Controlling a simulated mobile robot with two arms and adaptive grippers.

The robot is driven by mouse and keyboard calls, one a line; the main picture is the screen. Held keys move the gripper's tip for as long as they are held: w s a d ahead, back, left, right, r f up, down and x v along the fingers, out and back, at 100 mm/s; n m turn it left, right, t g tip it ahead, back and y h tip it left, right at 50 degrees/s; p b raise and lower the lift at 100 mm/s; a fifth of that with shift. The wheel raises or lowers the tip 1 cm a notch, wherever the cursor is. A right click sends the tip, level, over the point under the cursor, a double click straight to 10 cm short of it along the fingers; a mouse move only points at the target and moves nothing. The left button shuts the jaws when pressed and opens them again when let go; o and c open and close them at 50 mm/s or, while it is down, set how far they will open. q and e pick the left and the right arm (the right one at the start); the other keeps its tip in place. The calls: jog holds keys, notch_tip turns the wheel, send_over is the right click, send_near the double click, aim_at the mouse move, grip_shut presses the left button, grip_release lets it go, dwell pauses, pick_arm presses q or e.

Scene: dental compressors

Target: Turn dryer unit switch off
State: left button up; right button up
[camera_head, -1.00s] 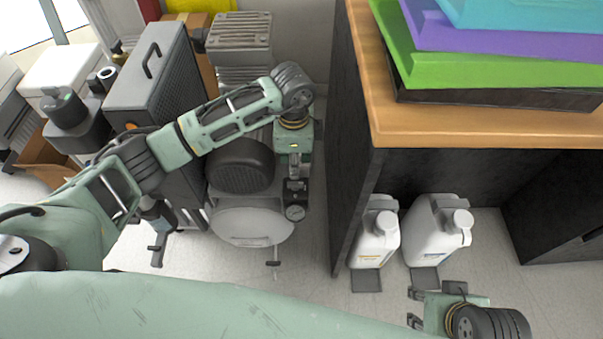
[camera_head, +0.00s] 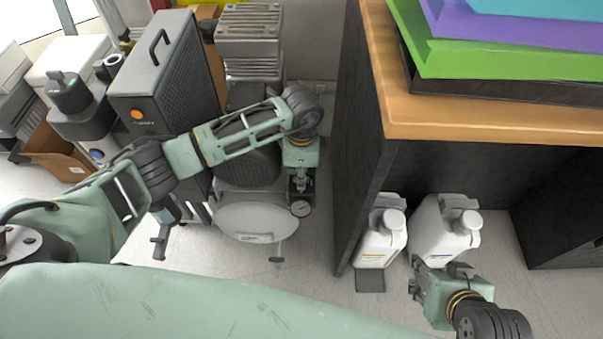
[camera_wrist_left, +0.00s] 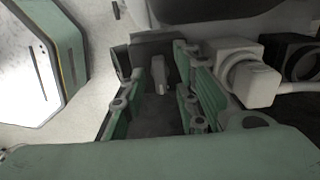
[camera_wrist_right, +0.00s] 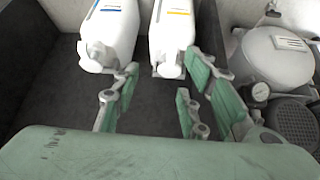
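A tall dark box with a handle and an orange round mark, possibly the dryer unit (camera_head: 165,75), stands on the left in the head view. The compressor's white tank (camera_head: 256,222) and gauge (camera_head: 301,208) are right of it. My left gripper (camera_head: 302,182) points down beside the compressor, near the gauge. In the left wrist view, my left gripper (camera_wrist_left: 155,110) is open. A small pale lever, possibly the switch (camera_wrist_left: 158,75), appears between its fingers on a dark block; contact cannot be told. My right gripper (camera_wrist_right: 155,98) is open and empty, facing two white bottles.
The white bottles (camera_head: 383,240) and (camera_head: 440,235) stand under the wooden desk (camera_head: 440,115), whose dark side panel is close right of my left gripper. Other machines crowd the far left. Bare floor (camera_head: 310,290) lies in front of the compressor.

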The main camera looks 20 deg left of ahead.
pick_arm(q)
grip_shut()
